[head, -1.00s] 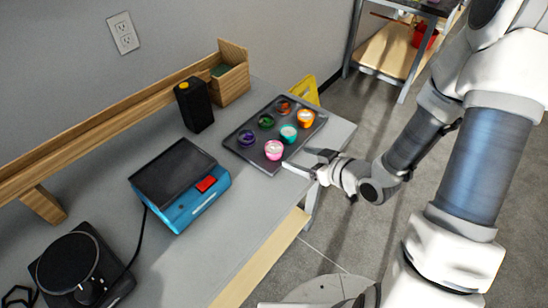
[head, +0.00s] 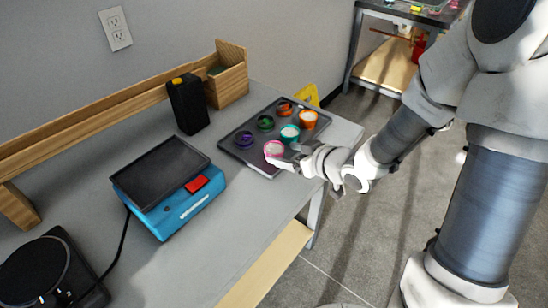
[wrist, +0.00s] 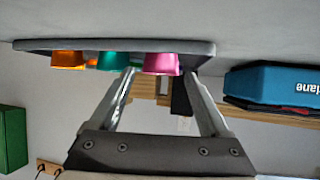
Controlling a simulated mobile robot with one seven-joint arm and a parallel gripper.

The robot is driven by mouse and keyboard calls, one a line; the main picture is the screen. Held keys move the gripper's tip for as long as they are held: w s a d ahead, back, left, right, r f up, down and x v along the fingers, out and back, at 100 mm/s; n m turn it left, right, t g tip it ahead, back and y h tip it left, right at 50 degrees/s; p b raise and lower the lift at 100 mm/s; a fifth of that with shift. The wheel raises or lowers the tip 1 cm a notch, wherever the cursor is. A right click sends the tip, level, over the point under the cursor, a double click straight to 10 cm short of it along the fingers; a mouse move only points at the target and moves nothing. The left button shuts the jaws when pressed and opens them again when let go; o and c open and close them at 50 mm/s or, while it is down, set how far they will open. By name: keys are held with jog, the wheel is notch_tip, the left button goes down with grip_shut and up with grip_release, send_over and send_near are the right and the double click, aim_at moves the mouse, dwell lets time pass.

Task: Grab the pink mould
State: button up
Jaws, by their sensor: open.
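The pink mould (head: 274,149) is a small pink cup with a pale top, standing at the near edge of a dark grey tray (head: 243,157). My gripper (head: 288,156) is open at the tray's near right edge, right beside the pink mould. In the wrist view, which is upside down, the pink mould (wrist: 161,64) lies in line with the gap between the two open fingertips (wrist: 158,75). I cannot tell whether the fingers reach around it. Nothing is held.
Teal (head: 289,133), orange (head: 308,119), purple (head: 245,140) and green (head: 265,122) cups share the tray. The teal one is close to the pink mould. A black bottle (head: 187,104) and a blue machine (head: 165,190) stand left on the bench.

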aim_at(277, 150)
jog(key=b+x, duration=0.3)
jog(key=x, duration=0.1)
jog(key=shift+w+a+f, duration=0.15)
jog(key=shift+a, duration=0.1)
jog(key=shift+w+a, duration=0.2)
jog(key=shift+w, duration=0.1)
jog(key=c, duration=1.1)
jog(key=shift+c, duration=0.2)
